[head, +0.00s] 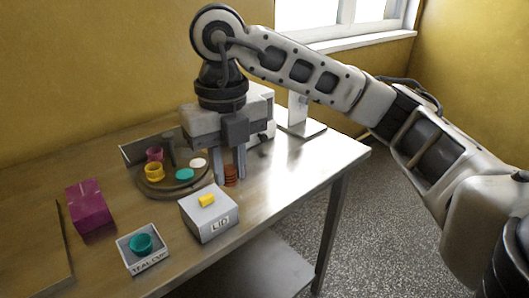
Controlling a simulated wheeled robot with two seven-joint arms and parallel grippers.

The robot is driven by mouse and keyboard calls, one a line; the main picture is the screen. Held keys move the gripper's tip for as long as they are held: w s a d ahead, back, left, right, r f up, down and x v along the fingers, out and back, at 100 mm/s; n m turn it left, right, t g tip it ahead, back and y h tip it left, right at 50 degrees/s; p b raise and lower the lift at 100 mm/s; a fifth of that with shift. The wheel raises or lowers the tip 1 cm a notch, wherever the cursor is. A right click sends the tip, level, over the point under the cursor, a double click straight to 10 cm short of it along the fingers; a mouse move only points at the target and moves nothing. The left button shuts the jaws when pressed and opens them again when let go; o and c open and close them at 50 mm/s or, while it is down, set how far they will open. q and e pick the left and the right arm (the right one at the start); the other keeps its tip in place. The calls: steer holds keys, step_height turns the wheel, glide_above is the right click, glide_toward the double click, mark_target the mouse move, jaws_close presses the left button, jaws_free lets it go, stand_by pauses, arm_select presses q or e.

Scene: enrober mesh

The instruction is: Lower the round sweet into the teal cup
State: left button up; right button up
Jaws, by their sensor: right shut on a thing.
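The teal cup (141,243) stands upright in a small white tray (123,243) labelled "TEAL CUP" at the front of the table; it looks empty, though its inside is small in view. My right gripper (230,172) points down at the back of the table, far behind and to the right of the cup. It is shut on a ribbed, brown-orange round thing (230,177), which seems to be the round sweet. I cannot tell whether this thing touches the table. My left gripper is not in view.
A round dark tray (172,192) holds a pink cup (154,154), a yellow cup (154,172), a teal disc (184,175) and a white disc (198,162). A white box (211,227) marked "LID" with a yellow block stands between gripper and cup. A magenta box (89,206) stands left.

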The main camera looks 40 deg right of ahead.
arm_select(q)
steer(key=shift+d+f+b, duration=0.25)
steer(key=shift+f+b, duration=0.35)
steer(key=shift+b, duration=0.95)
arm_select(e)
steer(key=w+a+f, duration=0.3)
steer(key=a, duration=0.5)
steer(key=w+a+f, duration=0.4)
steer(key=a, duration=0.3)
steer(key=shift+w+a, duration=0.3)
steer(key=shift+a, duration=0.05)
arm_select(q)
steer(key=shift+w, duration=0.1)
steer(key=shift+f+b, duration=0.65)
arm_select(e)
steer(key=shift+f, duration=0.9)
